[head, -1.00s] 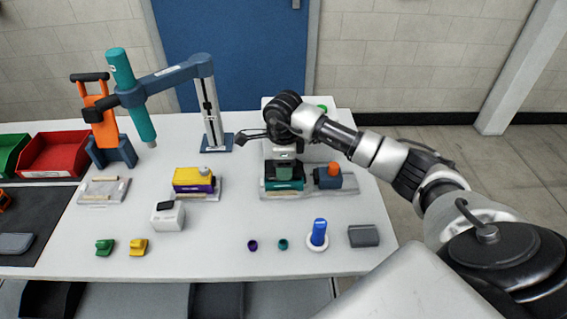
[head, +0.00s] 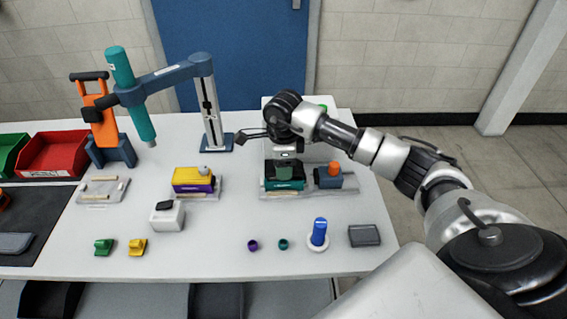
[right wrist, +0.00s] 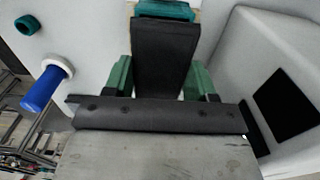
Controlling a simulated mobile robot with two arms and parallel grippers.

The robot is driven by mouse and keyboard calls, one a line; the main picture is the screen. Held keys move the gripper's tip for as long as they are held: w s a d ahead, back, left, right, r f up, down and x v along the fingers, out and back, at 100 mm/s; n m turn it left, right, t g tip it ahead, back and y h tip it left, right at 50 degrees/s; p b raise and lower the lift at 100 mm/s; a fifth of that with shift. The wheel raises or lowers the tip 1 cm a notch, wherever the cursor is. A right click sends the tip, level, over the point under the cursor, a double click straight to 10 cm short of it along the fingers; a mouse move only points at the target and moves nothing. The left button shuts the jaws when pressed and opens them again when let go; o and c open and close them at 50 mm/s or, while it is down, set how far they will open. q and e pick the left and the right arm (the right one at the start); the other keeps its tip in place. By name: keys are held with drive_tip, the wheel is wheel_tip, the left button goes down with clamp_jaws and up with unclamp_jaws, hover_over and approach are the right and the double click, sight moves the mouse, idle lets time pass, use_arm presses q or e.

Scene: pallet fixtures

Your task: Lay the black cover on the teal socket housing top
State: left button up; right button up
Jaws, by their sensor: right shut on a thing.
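The teal socket housing (head: 284,186) sits on a light fixture plate right of the table's middle. My right gripper (head: 284,171) points down over it. Its green finger pads (right wrist: 162,78) are shut on the black cover (right wrist: 165,50). The cover (head: 270,167) lies at the housing's top, roughly lined up with it. Whether it touches the housing or hovers just above I cannot tell. A teal edge of the housing (right wrist: 165,10) shows beyond the cover in the right wrist view. My left gripper is not in view.
A blue-grey block with an orange knob (head: 334,168) stands close right of the housing. A yellow and purple unit (head: 193,180) is to the left. A blue-handled piece (head: 319,232), small rings and a grey block (head: 364,236) stand in front, with bare table between.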

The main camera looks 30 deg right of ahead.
drive_tip(key=shift+f+b, duration=0.7)
idle(0.6)
drive_tip(key=o, duration=1)
wheel_tip(320, 180, up, 11)
drive_tip(key=shift+f+b, duration=0.1)
drive_tip(key=shift+b, duration=0.95)
